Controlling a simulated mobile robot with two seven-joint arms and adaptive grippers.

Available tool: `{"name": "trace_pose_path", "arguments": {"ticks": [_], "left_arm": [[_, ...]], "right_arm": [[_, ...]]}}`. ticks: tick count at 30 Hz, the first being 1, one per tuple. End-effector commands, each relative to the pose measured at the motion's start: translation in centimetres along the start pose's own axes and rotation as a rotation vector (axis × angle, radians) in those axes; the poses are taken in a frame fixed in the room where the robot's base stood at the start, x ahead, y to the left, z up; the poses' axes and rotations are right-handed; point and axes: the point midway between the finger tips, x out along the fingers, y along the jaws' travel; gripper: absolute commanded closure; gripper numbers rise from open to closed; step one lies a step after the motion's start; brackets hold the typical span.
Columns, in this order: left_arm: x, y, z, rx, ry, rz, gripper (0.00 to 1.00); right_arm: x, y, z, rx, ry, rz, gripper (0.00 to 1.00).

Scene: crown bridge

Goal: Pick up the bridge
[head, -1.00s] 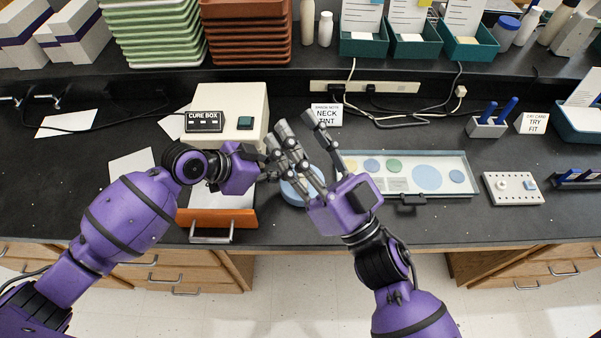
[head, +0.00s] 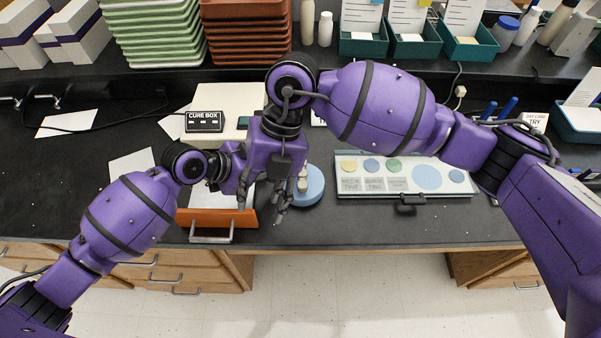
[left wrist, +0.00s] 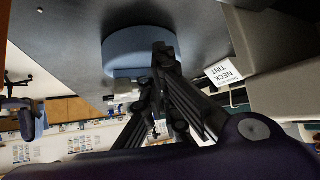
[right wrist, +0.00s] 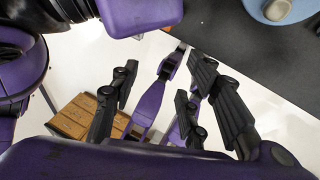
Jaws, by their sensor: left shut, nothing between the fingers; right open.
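A small pale piece (head: 302,183), which looks like the bridge, stands on the left part of a round blue pad (head: 316,189). In the right wrist view a pale piece (right wrist: 277,10) also shows on the pad (right wrist: 300,8). My right gripper (head: 262,203) is open and empty, pointing down left of the pad, apart from the piece. Its spread fingers (right wrist: 165,75) fill the middle of the right wrist view. My left gripper (left wrist: 162,55) is shut and empty, its fingers toward the pad (left wrist: 137,52). In the head view its fingers are mostly hidden behind my right gripper.
The cure box (head: 205,121) stands behind, with its orange-fronted drawer (head: 207,221) pulled out under my grippers. A shade tray (head: 428,177) lies right of the pad. My right forearm crosses above the counter. The front counter strip (head: 370,230) is clear.

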Motion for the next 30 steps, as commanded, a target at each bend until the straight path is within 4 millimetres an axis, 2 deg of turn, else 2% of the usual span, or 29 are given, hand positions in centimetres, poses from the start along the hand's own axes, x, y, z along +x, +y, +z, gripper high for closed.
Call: {"name": "trace_pose_path", "arguments": {"ticks": [1,3,6,10,13,21,30], "left_arm": [[0.0,0.0,0.0,0.000,0.000,0.000,1.00],[0.0,0.0,0.0,0.000,0.000,0.000,1.00],[0.0,0.0,0.0,0.000,0.000,0.000,1.00],[0.0,0.0,0.0,0.000,0.000,0.000,1.00],[0.0,0.0,0.0,0.000,0.000,0.000,1.00],[0.0,0.0,0.0,0.000,0.000,0.000,1.00],[0.0,0.0,0.0,0.000,0.000,0.000,1.00]], "right_arm": [[-1.8,-1.9,2.3,0.028,-0.069,-0.082,0.58],[-3.9,-4.1,4.7,0.069,-0.143,-0.173,0.58],[-6.4,-6.2,6.9,0.115,-0.218,-0.252,0.58],[-7.7,-7.5,8.2,0.149,-0.263,-0.299,0.58],[-6.8,-8.2,8.6,0.156,-0.269,-0.308,0.58],[-2.7,-9.4,9.6,0.154,-0.268,-0.305,0.58],[-0.7,-9.9,9.9,0.153,-0.267,-0.304,0.58]]}}
